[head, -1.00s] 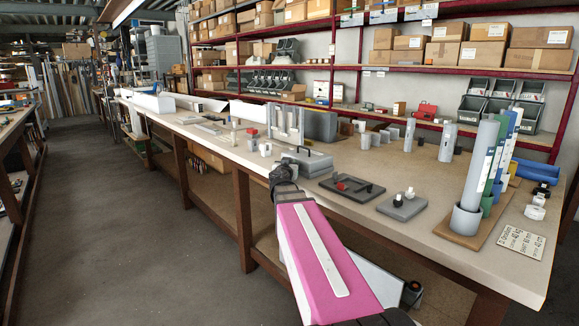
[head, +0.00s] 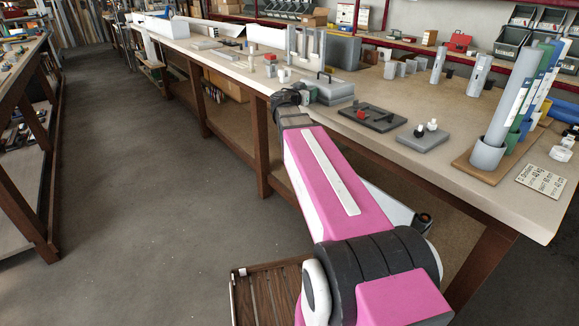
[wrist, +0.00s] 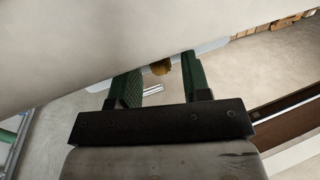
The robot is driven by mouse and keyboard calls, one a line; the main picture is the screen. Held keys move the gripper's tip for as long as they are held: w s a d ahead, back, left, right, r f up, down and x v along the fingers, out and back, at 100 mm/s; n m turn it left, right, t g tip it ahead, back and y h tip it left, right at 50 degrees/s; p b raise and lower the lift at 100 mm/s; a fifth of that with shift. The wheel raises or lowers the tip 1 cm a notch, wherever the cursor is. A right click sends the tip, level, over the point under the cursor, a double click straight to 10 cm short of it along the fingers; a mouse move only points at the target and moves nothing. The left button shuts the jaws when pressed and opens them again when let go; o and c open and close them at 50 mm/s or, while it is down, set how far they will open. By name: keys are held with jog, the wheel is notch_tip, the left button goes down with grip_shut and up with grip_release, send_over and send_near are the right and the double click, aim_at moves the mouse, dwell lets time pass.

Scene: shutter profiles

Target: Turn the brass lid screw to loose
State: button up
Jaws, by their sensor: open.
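My gripper (wrist: 158,72) shows in the wrist view with two green fingers standing apart. A small brass screw (wrist: 161,66) pokes out below the edge of a large pale body (wrist: 90,40), between the fingertips and nearer the right one. I cannot tell whether either finger touches it. In the head view my arm reaches to the near edge of the bench, beside a grey case (head: 330,90) with a dark handle. There the fingers are mostly hidden by the wrist, and the screw is not discernible.
The bench (head: 400,95) holds a dark tray (head: 375,118), a grey plate (head: 423,138) with small knobs, and upright tubes in a holder (head: 487,155) on the right. A wooden slatted thing (head: 270,295) stands low in front. The floor (head: 150,190) to the left is clear.

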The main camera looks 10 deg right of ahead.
jog(key=m+g+h, duration=0.1)
jog(key=m+g, duration=0.1)
jog(key=g, duration=0.1)
jog(key=w+m+g+h, duration=0.1)
jog(key=m+g, duration=0.1)
jog(key=g, duration=0.1)
jog(key=m+g+h, duration=0.2)
jog(key=m+g, duration=0.1)
jog(key=g, duration=0.1)
jog(key=shift+w+a, duration=0.3)
jog(key=s+a, duration=0.2)
jog(key=a, duration=0.9)
jog(key=s+f+n+y, duration=0.6)
jog(key=s+f, duration=0.1)
jog(key=f, duration=0.5)
jog(key=s+f+n+y, duration=0.6)
jog(key=f+n+y, duration=0.1)
jog(key=f, duration=0.5)
jog(key=shift+s+d+f, duration=0.2)
jog(key=shift+s+f, duration=0.15)
jog(key=shift+f, duration=0.05)
jog(key=shift+w, duration=0.1)
